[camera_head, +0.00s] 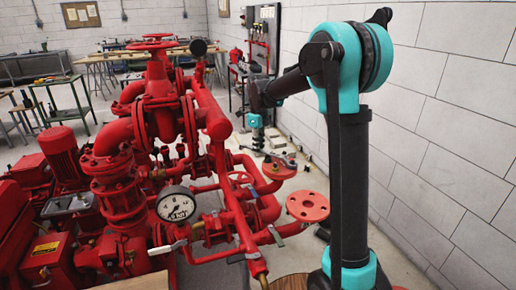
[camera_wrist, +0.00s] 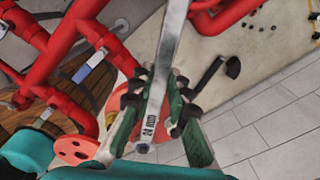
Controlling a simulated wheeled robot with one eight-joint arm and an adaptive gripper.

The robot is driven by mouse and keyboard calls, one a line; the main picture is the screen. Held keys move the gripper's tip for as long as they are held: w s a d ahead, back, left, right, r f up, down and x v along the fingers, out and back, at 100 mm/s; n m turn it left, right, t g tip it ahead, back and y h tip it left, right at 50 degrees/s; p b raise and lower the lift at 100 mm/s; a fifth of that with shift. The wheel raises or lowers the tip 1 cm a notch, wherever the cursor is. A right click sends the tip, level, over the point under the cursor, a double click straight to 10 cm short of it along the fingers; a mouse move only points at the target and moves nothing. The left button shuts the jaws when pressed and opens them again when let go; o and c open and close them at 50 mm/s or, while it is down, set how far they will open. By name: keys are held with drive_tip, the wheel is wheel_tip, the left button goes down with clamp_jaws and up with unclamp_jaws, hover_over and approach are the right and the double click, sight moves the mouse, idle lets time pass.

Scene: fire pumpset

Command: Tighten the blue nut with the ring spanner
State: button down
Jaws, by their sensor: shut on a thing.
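My gripper (camera_wrist: 155,95) is shut on a long silver spanner (camera_wrist: 168,48), with dark-padded green fingers on both sides of its shank. The stamped end of the handle lies between the fingers. The other end runs out of the top of the wrist view, so its ring is hidden there. The spanner is too small to make out clearly there. I cannot make out the blue nut in either view.
A red flange with bolt holes (camera_head: 308,206) stands right of the pipes. A white pressure gauge (camera_head: 177,205) and red pump pipework (camera_head: 150,120) fill the middle and left. A white block wall (camera_head: 440,130) bounds the right. Small dark parts (camera_wrist: 262,22) lie on the floor.

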drive_tip(key=shift+r, duration=0.1)
drive_tip(key=shift+r, duration=2.45)
